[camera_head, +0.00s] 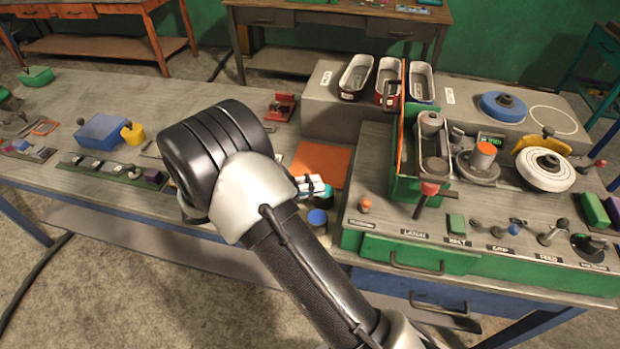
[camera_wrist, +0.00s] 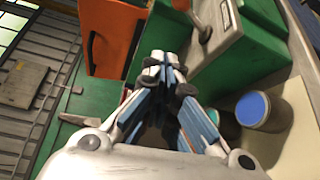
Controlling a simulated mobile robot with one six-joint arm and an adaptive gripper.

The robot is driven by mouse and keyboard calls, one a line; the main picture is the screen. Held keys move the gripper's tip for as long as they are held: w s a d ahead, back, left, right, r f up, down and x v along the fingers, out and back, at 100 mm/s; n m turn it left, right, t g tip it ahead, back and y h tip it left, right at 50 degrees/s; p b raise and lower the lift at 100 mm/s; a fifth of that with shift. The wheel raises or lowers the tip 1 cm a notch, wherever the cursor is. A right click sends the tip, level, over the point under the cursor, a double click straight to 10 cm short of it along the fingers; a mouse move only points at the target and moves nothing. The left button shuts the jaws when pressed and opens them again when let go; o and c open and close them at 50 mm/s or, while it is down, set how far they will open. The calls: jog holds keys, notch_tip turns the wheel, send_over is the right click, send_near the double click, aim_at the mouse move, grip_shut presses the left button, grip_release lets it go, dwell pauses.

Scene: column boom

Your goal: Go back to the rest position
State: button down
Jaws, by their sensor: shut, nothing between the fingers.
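My gripper (camera_head: 312,186) shows only in part in the head view, just past my dark and white arm, which hides the rest of it. It is above the bench near the front of an orange square (camera_head: 321,163). In the wrist view my gripper (camera_wrist: 165,62) has its white and blue fingers together with nothing between them. A blue-topped cylinder (camera_wrist: 252,108) is to the right of the fingers, apart from them. The same blue-topped cylinder (camera_head: 317,218) is below the gripper in the head view.
To the right is a green-fronted machine station (camera_head: 480,255) with levers, a white wheel (camera_head: 545,168) and three trays at the back. A blue box (camera_head: 101,130) and a yellow piece (camera_head: 133,134) stand on the left bench. In the wrist view an orange panel (camera_wrist: 115,38) is close beyond the fingers.

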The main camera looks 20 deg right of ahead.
jog(key=s+d+r+m+g+y, duration=0.1)
jog(key=s+d+r+g+y, duration=0.15)
jog(key=s+r+y, duration=0.85)
jog(key=s+a+r+t+y, duration=0.2)
jog(key=s+a+t+y, duration=0.4)
jog(key=s, duration=0.5)
jog(key=shift+s+a+t, duration=0.15)
jog(key=shift+a+t, duration=0.2)
jog(key=shift+t, duration=0.9)
